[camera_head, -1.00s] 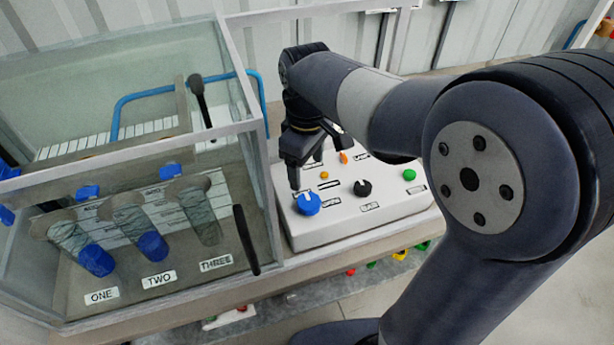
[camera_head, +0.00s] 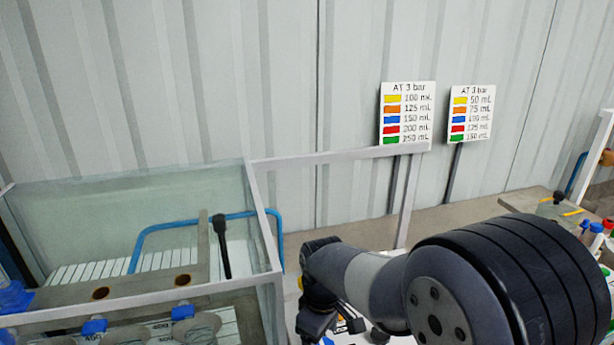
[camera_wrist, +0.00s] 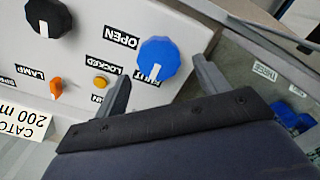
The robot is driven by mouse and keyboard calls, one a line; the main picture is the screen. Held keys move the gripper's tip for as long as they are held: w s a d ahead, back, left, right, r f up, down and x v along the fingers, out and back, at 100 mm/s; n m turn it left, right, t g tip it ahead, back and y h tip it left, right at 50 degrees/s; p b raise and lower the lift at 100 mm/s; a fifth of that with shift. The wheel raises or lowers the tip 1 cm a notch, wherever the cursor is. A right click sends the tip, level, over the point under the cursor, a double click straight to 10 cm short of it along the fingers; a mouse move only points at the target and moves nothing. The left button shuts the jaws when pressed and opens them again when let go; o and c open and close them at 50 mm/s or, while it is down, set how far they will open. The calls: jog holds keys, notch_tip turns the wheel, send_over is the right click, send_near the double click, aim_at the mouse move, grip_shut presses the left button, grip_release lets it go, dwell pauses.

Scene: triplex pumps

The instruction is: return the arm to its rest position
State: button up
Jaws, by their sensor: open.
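My gripper (camera_wrist: 165,82) is open and empty in the wrist view, its two fingers apart. The blue knob (camera_wrist: 158,56) on the white control panel (camera_wrist: 190,20) lies just beyond the gap between the fingertips. I cannot tell how far off it is. My gripper there is at the bottom edge and partly cut off.
A glass-walled tank (camera_head: 90,215) with a blue pipe (camera_head: 180,227) stands left of my arm. A metal frame (camera_head: 340,155) runs behind it. Two signs, the left one (camera_head: 407,113) larger, stand before the corrugated wall. A black knob (camera_wrist: 47,17) is also on the panel.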

notch_tip(320, 180, down, 2)
jog(key=shift+f, duration=0.15)
dwell(0.6)
